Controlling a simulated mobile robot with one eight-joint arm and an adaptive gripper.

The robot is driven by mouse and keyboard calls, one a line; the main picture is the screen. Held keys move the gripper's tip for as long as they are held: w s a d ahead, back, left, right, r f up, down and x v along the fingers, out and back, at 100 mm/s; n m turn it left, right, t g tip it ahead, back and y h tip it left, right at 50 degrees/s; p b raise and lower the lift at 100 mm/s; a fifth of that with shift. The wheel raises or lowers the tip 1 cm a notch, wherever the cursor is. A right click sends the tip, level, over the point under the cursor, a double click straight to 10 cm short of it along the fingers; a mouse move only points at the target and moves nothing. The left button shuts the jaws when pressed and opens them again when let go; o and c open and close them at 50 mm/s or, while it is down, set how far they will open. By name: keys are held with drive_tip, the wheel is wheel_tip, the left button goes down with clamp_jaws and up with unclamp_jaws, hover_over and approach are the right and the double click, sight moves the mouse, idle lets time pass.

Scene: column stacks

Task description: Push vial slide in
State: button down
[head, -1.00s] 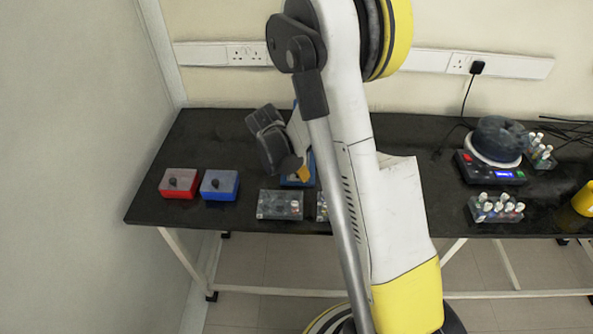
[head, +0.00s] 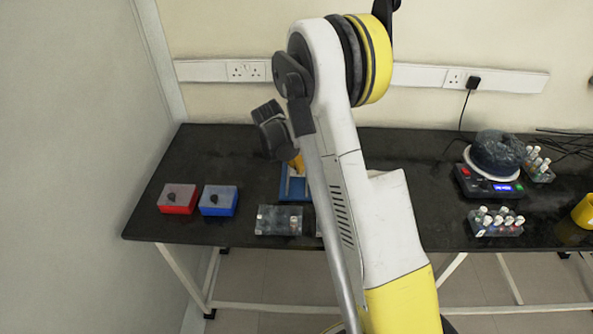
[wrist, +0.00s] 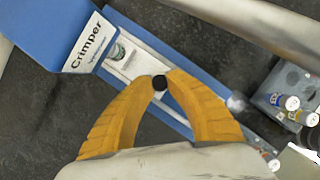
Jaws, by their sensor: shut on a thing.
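The blue crimper (wrist: 135,22) lies across the wrist view, with a white "Crimper" label at its upper left. A pale slide (wrist: 140,60) sits in its blue channel, with a vial-like clear round shape (wrist: 118,50) near the label end. My gripper (wrist: 160,80) has its yellow fingers closed around a small black knob (wrist: 160,83) at the slide's near end. In the head view my gripper (head: 297,163) is over the back part of the crimper (head: 292,195), partly hidden by my arm.
A rack with capped vials (wrist: 290,100) stands right of the crimper in the wrist view. In the head view, red (head: 178,199) and blue (head: 218,201) boxes and a grey rack (head: 279,220) stand nearby.

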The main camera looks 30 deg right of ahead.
drive_tip(key=shift+w, duration=0.15)
drive_tip(key=c, duration=1.3)
unclamp_jaws()
drive_tip(key=shift+w+d, duration=0.1)
drive_tip(key=shift+o, duration=0.2)
drive_tip(key=shift+r, duration=0.1)
drive_tip(key=v, duration=1.2)
